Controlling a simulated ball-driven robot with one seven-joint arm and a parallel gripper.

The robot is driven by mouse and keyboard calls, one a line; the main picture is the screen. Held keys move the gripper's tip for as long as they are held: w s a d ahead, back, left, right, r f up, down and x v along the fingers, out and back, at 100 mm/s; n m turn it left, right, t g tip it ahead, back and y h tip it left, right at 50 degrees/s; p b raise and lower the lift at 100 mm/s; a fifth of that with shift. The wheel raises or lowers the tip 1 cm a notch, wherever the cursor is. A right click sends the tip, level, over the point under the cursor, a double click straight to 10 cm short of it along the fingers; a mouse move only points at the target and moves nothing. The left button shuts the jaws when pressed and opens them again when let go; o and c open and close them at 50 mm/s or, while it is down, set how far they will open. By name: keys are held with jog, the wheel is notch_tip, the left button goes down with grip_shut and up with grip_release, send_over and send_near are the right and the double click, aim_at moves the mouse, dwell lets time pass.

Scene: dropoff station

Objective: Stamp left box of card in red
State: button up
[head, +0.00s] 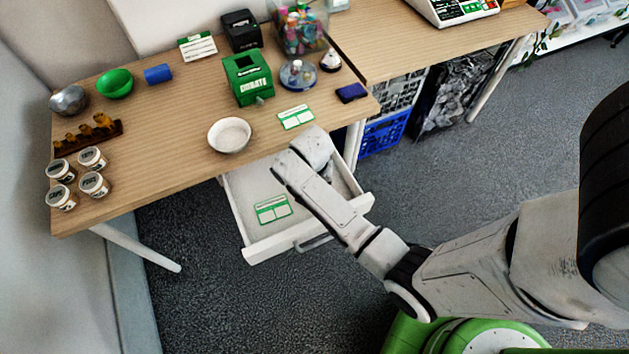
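A white card with green print and two boxes (272,209) lies in the open drawer (243,200) under the table. A similar card (296,117) lies on the tabletop near the front edge. Another green-headed card (197,46) stands at the back. A dark blue pad-like block (351,92) lies at the table's right end. A small dark and white knob-like object (330,61), perhaps a stamp, stands behind it. No red ink is identifiable. My arm reaches over the drawer's right side; its fingers cannot be seen.
A green donation box (248,77), a white bowl (230,135) and a clear round-based object (298,75) stand near the cards. Several white-lidded jars (94,184) and a rack of small amber items (87,136) are at left. The middle-left tabletop is clear.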

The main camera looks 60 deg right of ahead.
jog(key=shift+f, duration=0.4)
dwell(1.7)
jog(key=shift+r, duration=0.1)
notch_tip(320, 180, up, 7)
jog(key=p, duration=0.7)
jog(key=shift+p, duration=0.35)
